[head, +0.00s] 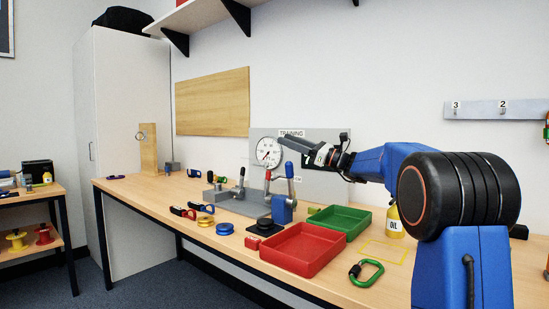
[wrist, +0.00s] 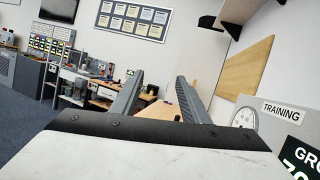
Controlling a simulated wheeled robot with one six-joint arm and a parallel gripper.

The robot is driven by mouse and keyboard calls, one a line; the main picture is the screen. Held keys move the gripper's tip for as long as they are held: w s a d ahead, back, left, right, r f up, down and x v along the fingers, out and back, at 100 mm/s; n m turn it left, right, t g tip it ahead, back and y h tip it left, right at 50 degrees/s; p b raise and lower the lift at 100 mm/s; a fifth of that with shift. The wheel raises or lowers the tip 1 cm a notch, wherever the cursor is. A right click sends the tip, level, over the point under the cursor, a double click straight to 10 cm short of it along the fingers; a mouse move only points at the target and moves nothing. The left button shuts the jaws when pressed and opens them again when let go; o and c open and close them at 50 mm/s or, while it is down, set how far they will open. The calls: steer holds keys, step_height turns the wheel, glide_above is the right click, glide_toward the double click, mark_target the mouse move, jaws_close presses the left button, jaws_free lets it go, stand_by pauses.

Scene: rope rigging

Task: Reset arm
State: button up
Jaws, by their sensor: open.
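My gripper (head: 281,141) is raised above the workbench in the head view, in front of the grey training panel (head: 330,150) with its round gauge. In the wrist view my gripper (wrist: 156,98) shows two grey fingers standing apart with nothing between them. My blue arm reaches in from the right of the head view. The workbench (head: 215,265) lies below the gripper, and its top also shows between the fingers in the wrist view (wrist: 160,110).
On the bench stand a red tray (head: 303,250), a green tray (head: 340,222), a clamp fixture with upright levers (head: 283,208), an oil bottle (head: 394,222) and a green carabiner (head: 366,272). Several pulleys and carabiners lie left. A shelf (head: 205,12) hangs above.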

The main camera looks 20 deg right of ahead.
steer(key=s+a+f+n+g+h, duration=0.3)
steer(key=s+a+f+n, duration=0.3)
steer(key=s+f, duration=0.5)
steer(key=s+a+f+n+g+h, duration=0.4)
steer(key=s+a+f, duration=0.4)
steer(key=s, duration=0.5)
steer(key=s+d+f+n+h, duration=0.3)
steer(key=s+d+f+n, duration=0.1)
steer(key=s+f, duration=0.4)
steer(key=s+d+f+n+h, duration=0.4)
steer(key=s+f, duration=0.4)
steer(key=s, duration=0.2)
steer(key=s+d+f+n+g+h, duration=0.1)
steer(key=s+d+f+n+h, duration=0.2)
steer(key=s+f, duration=0.5)
steer(key=shift+s+d+f+n+h, duration=0.3)
steer(key=shift+s+d+n, duration=0.25)
steer(key=shift+s+n, duration=0.6)
